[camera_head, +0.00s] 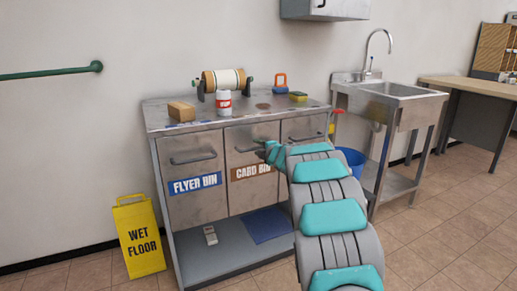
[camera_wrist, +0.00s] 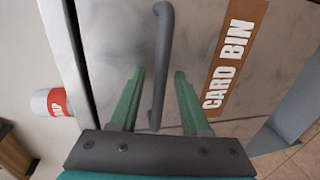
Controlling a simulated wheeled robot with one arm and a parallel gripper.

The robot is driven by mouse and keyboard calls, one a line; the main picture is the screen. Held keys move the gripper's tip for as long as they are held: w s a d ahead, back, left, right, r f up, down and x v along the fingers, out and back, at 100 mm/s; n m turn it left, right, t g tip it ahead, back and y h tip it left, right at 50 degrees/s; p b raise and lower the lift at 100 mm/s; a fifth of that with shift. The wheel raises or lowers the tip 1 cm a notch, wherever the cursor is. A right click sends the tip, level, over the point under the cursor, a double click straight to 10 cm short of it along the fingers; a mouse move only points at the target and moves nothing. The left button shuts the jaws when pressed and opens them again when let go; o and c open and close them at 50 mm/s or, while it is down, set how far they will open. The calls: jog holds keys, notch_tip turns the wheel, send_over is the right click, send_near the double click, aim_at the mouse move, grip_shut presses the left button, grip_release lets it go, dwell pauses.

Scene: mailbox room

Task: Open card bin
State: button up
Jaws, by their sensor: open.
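The card bin (camera_head: 250,194) is the middle metal door of the cabinet, with a brown "CARD BIN" label (camera_wrist: 235,52). It looks shut in the head view. Its grey bar handle (camera_wrist: 162,62) runs lengthwise in the wrist view, between the two green fingers of my gripper (camera_wrist: 158,88). The fingers are open, one on each side of the handle, with gaps visible on both sides.
The flyer bin (camera_head: 192,165) is to the left and another door (camera_head: 302,128) to the right, partly behind my arm. A yellow wet floor sign (camera_head: 139,238) stands at left, a sink (camera_head: 390,92) at right.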

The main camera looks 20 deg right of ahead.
grip_shut()
dwell(1.4)
